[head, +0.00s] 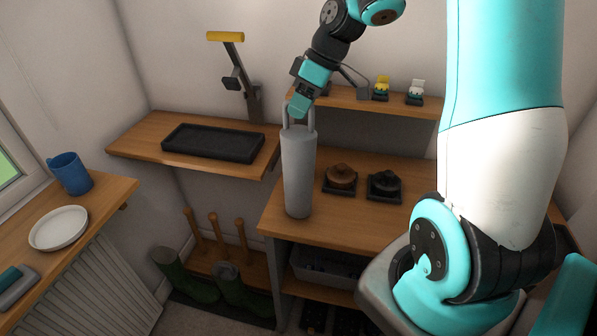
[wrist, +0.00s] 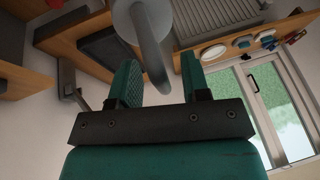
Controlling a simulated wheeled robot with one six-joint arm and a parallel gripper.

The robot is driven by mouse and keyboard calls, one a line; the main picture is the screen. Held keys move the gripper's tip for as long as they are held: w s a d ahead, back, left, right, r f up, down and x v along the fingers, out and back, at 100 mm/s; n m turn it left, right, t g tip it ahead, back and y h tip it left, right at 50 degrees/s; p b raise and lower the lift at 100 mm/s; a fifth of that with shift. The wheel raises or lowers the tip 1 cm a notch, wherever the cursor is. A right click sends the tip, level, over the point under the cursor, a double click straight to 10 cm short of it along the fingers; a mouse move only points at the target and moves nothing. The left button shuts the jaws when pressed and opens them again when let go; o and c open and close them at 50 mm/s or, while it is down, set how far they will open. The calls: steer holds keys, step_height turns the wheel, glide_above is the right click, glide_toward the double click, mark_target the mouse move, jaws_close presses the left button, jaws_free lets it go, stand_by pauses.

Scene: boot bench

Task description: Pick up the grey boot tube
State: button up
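The grey boot tube (head: 298,175) stands upright near the left front edge of the wooden bench in the head view. A grey loop handle rises from its top. My gripper (head: 300,108) is right above it, at the handle, pointing down. In the wrist view, the handle of the tube (wrist: 150,40) lies between the two teal fingers of my gripper (wrist: 160,68). The fingers are apart, with gaps showing beside the handle, so it is not clamped.
Brown and black round items (head: 341,177) (head: 384,185) sit on the bench right of the tube. A black tray (head: 212,143) lies on the left shelf, below a yellow-handled stand (head: 226,37). A raised shelf (head: 350,101) runs behind. Green boots (head: 190,282) are below.

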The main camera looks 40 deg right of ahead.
jaws_close()
steer(key=shift+r, duration=0.1)
